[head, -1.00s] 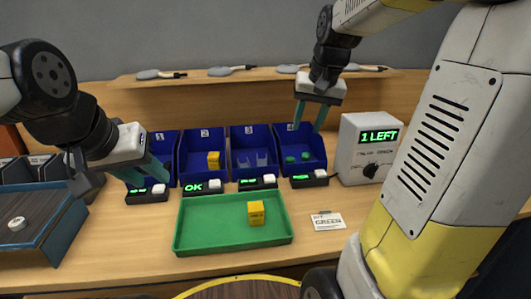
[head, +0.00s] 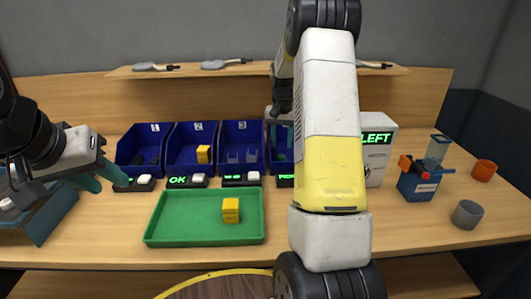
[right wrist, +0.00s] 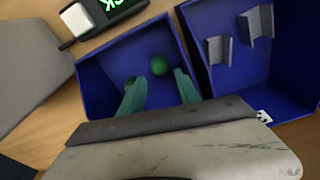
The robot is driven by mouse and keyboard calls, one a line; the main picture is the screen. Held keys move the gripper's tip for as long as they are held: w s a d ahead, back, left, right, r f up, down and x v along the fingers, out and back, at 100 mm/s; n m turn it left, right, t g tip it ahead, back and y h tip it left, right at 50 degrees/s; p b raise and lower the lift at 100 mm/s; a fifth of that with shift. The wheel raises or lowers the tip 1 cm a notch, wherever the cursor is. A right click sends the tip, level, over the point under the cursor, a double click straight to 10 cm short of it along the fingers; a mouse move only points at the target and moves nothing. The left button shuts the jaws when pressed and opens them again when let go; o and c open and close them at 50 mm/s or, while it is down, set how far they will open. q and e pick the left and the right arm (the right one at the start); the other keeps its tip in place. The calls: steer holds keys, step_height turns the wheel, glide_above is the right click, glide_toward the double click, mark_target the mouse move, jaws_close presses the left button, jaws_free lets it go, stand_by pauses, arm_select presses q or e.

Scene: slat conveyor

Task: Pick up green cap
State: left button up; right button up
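Two green caps show in the right wrist view inside a blue bin (right wrist: 98,85). One round green cap (right wrist: 159,65) lies just beyond and between my right fingertips. The other green cap (right wrist: 130,81) is partly hidden by the left-hand finger. My right gripper (right wrist: 160,78) is open, its teal fingers reaching into the bin on either side of the nearer line to the first cap; I cannot tell whether they touch anything. In the head view my right arm hides most of this bin (head: 271,172), with a bit of green (head: 281,157) showing. My left gripper (head: 105,183) is open and empty at the left.
Blue bins (head: 145,128) stand in a row, with small displays in front. A green tray (head: 155,240) holds a yellow block (head: 231,210). A grey box reading LEFT (head: 378,140) and a blue device (head: 420,185) stand right. A shelf (head: 110,72) overhangs behind the bins.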

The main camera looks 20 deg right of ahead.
mark_target(281, 155)
steer(key=shift+w+d+f, duration=0.1)
steer(key=shift+w+f, duration=0.05)
steer(key=shift+f, duration=1.35)
steer(key=shift+w+f, duration=0.1)
steer(key=shift+f, duration=1.4)
jaws_close()
